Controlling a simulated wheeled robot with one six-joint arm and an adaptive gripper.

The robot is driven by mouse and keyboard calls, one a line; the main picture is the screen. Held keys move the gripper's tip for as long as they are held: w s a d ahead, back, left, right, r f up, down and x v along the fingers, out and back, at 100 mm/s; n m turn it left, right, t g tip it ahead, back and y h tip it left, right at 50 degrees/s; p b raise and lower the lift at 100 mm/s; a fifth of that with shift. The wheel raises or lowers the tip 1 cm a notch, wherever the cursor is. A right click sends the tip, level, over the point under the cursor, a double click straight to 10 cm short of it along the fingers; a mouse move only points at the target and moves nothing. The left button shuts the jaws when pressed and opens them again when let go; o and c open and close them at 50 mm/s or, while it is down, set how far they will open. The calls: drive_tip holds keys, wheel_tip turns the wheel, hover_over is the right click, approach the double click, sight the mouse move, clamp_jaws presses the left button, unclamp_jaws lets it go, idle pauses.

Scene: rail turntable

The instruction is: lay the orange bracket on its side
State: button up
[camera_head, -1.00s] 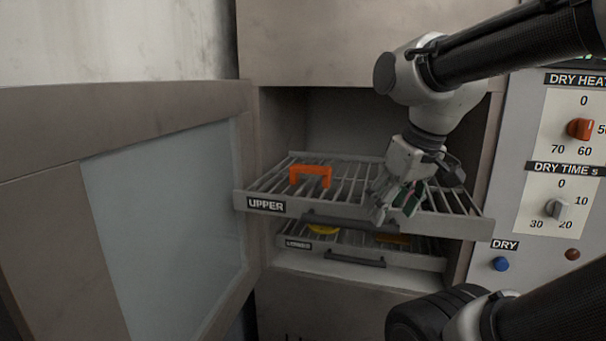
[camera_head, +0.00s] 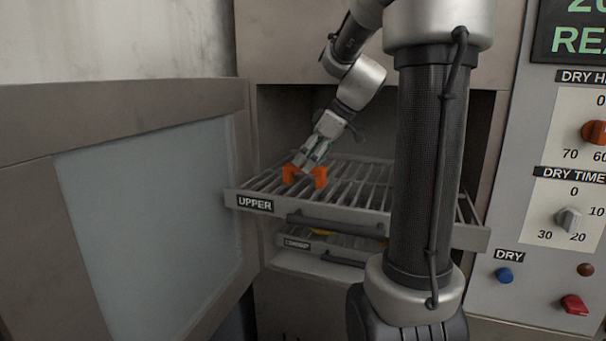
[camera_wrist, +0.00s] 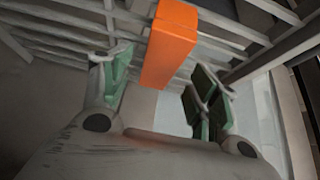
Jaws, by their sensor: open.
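The orange bracket (camera_head: 290,174) stands upright on its legs on the left part of the upper wire rack (camera_head: 381,226). My gripper (camera_head: 312,160) is over the bracket from above and hides part of its top bar. In the wrist view the bracket (camera_wrist: 170,45) shows as an orange bar between the two green-padded fingers of my gripper (camera_wrist: 158,85). The fingers are apart, with a gap on each side of the bar. I cannot tell how far down they reach around it.
The lower rack (camera_head: 330,246) is just beneath, with something yellow (camera_head: 322,233) on it. The open cabinet door (camera_head: 150,200) stands at the left. A control panel (camera_head: 560,240) with knobs and buttons is at the right. The rack's right part is partly hidden by my arm.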

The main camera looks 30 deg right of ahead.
sight(289, 170)
drive_tip(key=x, duration=0.3)
drive_tip(key=shift+w+f, duration=0.1)
drive_tip(key=shift+f, duration=0.1)
clamp_jaws()
drive_tip(key=shift+r, duration=0.1)
